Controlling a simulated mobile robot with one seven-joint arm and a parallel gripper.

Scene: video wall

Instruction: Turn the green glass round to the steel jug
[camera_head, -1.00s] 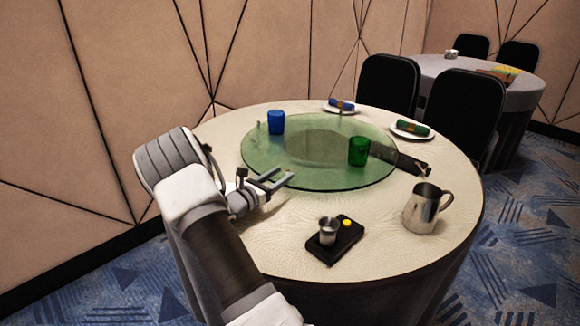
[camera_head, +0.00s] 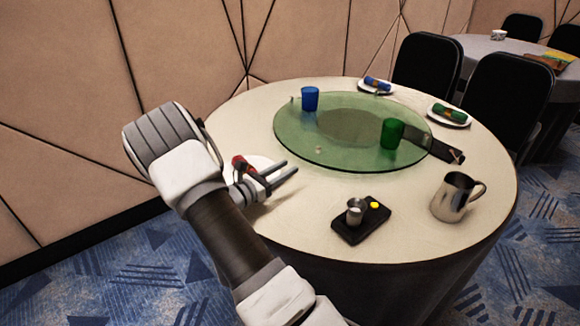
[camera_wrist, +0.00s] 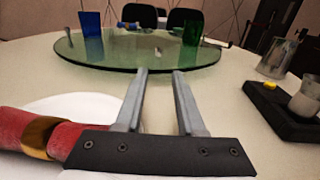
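The green glass (camera_head: 392,133) stands upright on the right part of the round glass turntable (camera_head: 300,148). In the wrist view the green glass (camera_wrist: 193,32) is beyond my fingertips, at the turntable's far right. The steel jug (camera_head: 455,197) stands on the table at the right, off the turntable, its handle to the right; it also shows in the wrist view (camera_wrist: 281,58). My gripper (camera_head: 290,173) is open and empty, its two parallel fingers apart (camera_wrist: 160,75). It is over the table's left side, short of the turntable's near edge, apart from both glass and jug.
A blue glass (camera_head: 310,98) stands on the turntable's far left. A dark flat bar (camera_head: 440,149) lies at the turntable's right edge. A black tray (camera_head: 347,232) holds a small metal cup (camera_head: 355,211). A plate with a red rolled napkin (camera_wrist: 40,133) lies under my gripper. Chairs stand behind.

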